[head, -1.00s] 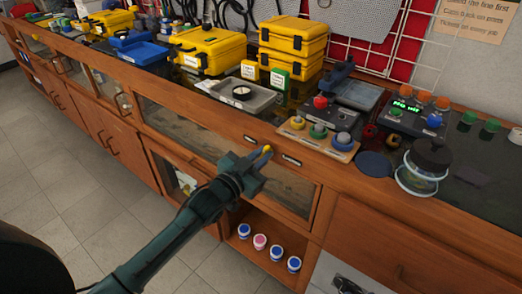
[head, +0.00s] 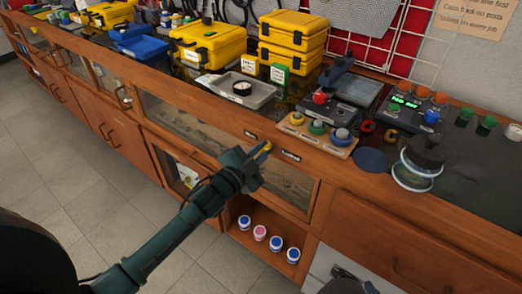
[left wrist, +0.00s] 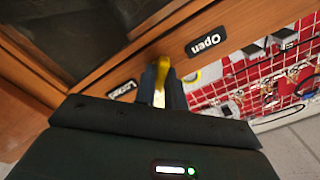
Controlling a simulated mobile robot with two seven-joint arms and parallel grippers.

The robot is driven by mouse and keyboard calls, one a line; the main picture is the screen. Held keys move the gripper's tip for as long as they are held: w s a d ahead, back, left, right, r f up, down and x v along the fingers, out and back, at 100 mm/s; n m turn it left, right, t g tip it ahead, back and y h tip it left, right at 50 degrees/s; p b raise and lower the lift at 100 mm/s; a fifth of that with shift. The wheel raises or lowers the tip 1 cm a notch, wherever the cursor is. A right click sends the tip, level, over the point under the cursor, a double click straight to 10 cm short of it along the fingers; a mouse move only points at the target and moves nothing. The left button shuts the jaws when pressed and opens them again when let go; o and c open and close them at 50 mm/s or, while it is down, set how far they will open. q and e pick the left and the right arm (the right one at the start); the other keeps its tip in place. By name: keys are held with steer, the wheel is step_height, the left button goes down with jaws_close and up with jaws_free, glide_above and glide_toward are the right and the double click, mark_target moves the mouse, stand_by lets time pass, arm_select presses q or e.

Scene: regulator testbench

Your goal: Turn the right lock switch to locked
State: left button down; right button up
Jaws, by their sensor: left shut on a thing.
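The yellow lock switch (head: 268,146) sits on the wooden front rail of the bench, between two small dark labels. My left gripper (head: 258,153) has its fingers shut on it, and they hide most of it. In the left wrist view the switch (left wrist: 163,72) shows between the dark fingertips (left wrist: 162,85). The "Open" label (left wrist: 206,44) is on one side and the "Locked" label (left wrist: 123,90), partly covered, on the other. The exact turn of the switch is unclear. A dark part (head: 350,280) at the bottom edge may be my right gripper; its jaws cannot be made out.
A wooden board with coloured buttons (head: 316,131) stands on the bench just above the rail. A grey tray (head: 222,92) and yellow cases (head: 207,45) are behind. Below the rail are a glass-fronted drawer (head: 288,187) and an open shelf with several small jars (head: 260,232).

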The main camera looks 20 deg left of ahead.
stand_by(0.3)
arm_select(q)
steer(key=c, duration=1.5)
jaws_free()
steer(key=shift+o, duration=0.2)
steer(key=shift+s, duration=0.1)
steer(key=v, duration=1.3)
